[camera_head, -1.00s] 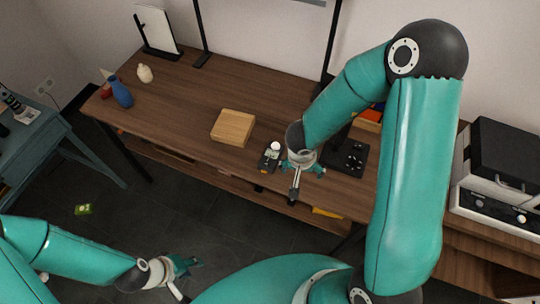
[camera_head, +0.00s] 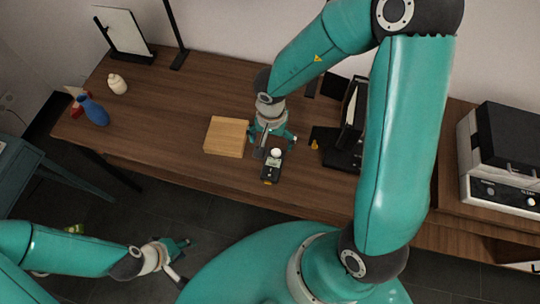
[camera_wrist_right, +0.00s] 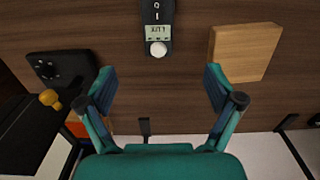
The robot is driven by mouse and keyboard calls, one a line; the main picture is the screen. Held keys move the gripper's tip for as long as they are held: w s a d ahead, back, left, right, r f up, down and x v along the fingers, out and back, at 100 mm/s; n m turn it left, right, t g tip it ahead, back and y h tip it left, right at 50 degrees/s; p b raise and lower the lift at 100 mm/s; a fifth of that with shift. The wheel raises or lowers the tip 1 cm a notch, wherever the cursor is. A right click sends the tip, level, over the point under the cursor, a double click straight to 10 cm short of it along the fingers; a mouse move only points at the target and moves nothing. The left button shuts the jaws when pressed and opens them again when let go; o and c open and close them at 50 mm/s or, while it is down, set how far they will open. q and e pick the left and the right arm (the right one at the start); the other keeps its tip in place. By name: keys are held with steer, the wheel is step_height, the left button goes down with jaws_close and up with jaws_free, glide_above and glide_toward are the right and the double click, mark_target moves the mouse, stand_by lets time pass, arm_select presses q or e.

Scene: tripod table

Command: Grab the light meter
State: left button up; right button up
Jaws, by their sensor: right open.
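The light meter (camera_head: 271,171) is a small black device with a white dome and a display. It lies on the wooden table (camera_head: 185,155) near the front edge. In the right wrist view the light meter (camera_wrist_right: 157,28) shows at the top centre, with its dome toward me. My right gripper (camera_head: 271,140) is just behind the meter, pointing down at the table. Its fingers (camera_wrist_right: 159,92) are spread wide and empty, with the meter ahead of the gap between them. My left gripper (camera_head: 180,258) hangs at the lower left, away from the table; its fingers look apart with nothing between them.
A wooden block (camera_head: 227,136) lies just left of the meter. A black device (camera_head: 345,140) with an orange knob stands to the right. A grey-and-black instrument (camera_head: 505,155) stands at far right.

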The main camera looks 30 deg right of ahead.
step_height(320, 180, down, 5)
steer(key=s, duration=0.1)
steer(key=b, duration=0.2)
glide_above(273, 164)
step_height(273, 164, down, 5)
steer(key=shift+s+a, duration=0.15)
steer(key=shift+s+f, duration=0.15)
steer(key=shift+f, duration=0.2)
steer(key=f+b, duration=0.2)
steer(key=f, duration=0.1)
steer(key=f+b, duration=0.1)
steer(key=f, duration=0.1)
steer(key=shift+w+f, duration=0.1)
steer(key=shift+w, duration=0.2)
steer(key=shift+c, duration=0.2)
steer(key=c, duration=1.3)
